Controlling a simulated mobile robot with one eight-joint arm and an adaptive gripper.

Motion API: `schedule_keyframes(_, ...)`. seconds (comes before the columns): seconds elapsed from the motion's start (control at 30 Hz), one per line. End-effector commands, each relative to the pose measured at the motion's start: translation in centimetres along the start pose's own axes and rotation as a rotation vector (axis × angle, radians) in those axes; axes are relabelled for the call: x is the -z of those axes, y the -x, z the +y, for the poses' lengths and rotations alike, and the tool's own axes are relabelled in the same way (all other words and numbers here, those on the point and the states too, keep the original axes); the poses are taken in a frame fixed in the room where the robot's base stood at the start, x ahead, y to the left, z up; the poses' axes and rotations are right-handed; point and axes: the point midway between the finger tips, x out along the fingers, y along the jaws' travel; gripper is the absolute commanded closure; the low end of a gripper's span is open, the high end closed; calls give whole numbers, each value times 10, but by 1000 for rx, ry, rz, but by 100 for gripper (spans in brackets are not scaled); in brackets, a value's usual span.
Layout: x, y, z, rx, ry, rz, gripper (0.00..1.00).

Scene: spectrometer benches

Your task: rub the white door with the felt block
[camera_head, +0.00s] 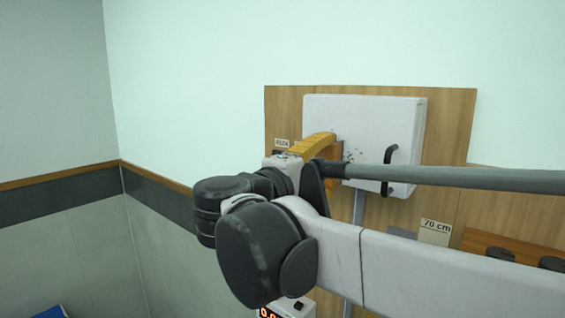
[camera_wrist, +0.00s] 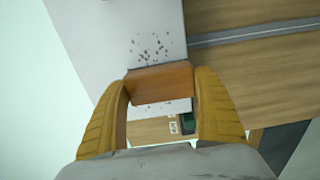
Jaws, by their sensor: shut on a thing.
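The white door (camera_head: 368,120) is the front of a white box with a dark handle (camera_head: 390,170), mounted on a wooden board. A patch of dark specks marks it. In the wrist view the white door (camera_wrist: 110,30) fills the upper left, with specks just beyond the felt block. My gripper (camera_wrist: 162,88) has yellow fingers shut on the orange-brown felt block (camera_wrist: 160,83). In the head view my gripper (camera_head: 325,150) is at the left part of the door, below and left of the specks. Whether the block touches the door, I cannot tell.
The wooden board (camera_head: 284,110) surrounds the box. A grey post (camera_head: 358,208) runs down below it. A "70 cm" label (camera_head: 435,232) is at lower right. A device with red digits (camera_head: 268,312) stands below my arm. Dark round knobs (camera_head: 500,254) are at far right.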

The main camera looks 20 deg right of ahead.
Motion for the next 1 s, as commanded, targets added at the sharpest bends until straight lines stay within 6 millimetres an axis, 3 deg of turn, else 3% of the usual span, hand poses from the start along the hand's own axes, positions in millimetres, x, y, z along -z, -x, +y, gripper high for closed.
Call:
schedule_keyframes(0.73, -56, -3, 1, 0, 0, -1, 46)
schedule_keyframes(1.0, -62, -3, 3, 0, 0, -1, 46)
